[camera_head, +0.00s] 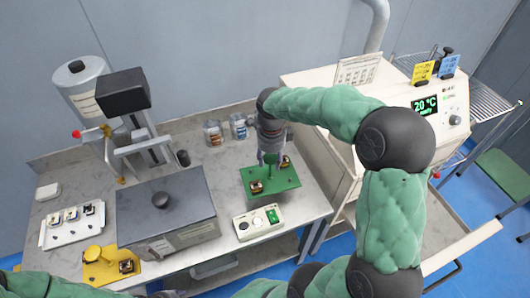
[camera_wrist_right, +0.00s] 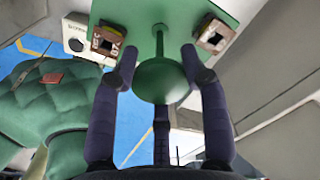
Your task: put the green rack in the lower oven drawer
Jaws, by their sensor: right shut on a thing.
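The green rack (camera_head: 284,184) is at the right part of the bench in the head view, carrying two small brown coil pieces. My right gripper (camera_head: 270,158) comes down from above and is shut on the rack's upright green handle. I cannot tell whether the plate clears the bench. The white oven (camera_head: 318,92) stands to the right, its display reading 20 °C. A pale drawer (camera_head: 474,240) juts out low at its front, partly hidden by my right arm. My left gripper (camera_head: 168,294) is barely visible at the bottom edge.
A white control box (camera_head: 258,222) lies just in front of the rack. A grey lidded machine (camera_head: 165,215), a white tray (camera_head: 72,226) with small parts and a yellow fixture (camera_head: 100,268) occupy the left. Two jars (camera_head: 238,126) stand at the back. A wire shelf (camera_head: 485,100) is beyond the oven.

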